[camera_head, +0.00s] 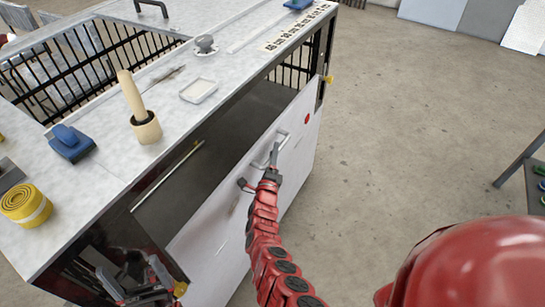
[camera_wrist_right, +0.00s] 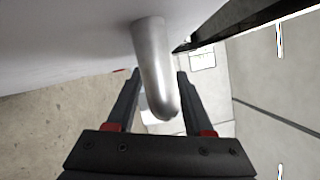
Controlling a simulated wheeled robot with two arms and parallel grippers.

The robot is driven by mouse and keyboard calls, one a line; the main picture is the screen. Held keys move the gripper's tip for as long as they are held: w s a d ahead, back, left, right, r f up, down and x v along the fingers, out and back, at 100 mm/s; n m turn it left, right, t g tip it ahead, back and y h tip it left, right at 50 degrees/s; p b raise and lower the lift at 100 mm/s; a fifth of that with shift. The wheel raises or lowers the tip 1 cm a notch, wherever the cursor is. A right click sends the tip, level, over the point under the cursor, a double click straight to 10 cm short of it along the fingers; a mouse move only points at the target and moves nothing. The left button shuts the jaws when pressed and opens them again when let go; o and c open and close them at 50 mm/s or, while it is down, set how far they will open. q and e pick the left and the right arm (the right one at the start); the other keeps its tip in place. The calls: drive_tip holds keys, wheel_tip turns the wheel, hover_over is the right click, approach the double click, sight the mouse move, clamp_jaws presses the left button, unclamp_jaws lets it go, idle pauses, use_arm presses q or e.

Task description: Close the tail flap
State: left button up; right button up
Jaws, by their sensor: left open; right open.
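The tail flap (camera_head: 212,232) is a pale panel on the near side of the cart. It leans outward, with a dark gap between its top edge and the cart body. A silver bar handle (camera_head: 283,140) sits on its outer face, and the bar also shows in the right wrist view (camera_wrist_right: 155,70). My right gripper (camera_head: 260,170) is at the handle, open, with the bar between its two fingers (camera_wrist_right: 159,74); I cannot tell whether they touch it.
A dark-framed table (camera_head: 530,165) stands at right. The floor between is clear.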

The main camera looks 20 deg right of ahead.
drive_tip(key=shift+s+a+p, duration=0.3)
drive_tip(key=shift+s+p, duration=0.1)
drive_tip(key=p+v, duration=0.2)
drive_tip(key=v, duration=1.4)
drive_tip(key=shift+s+p, duration=0.25)
drive_tip(key=shift+p, duration=0.15)
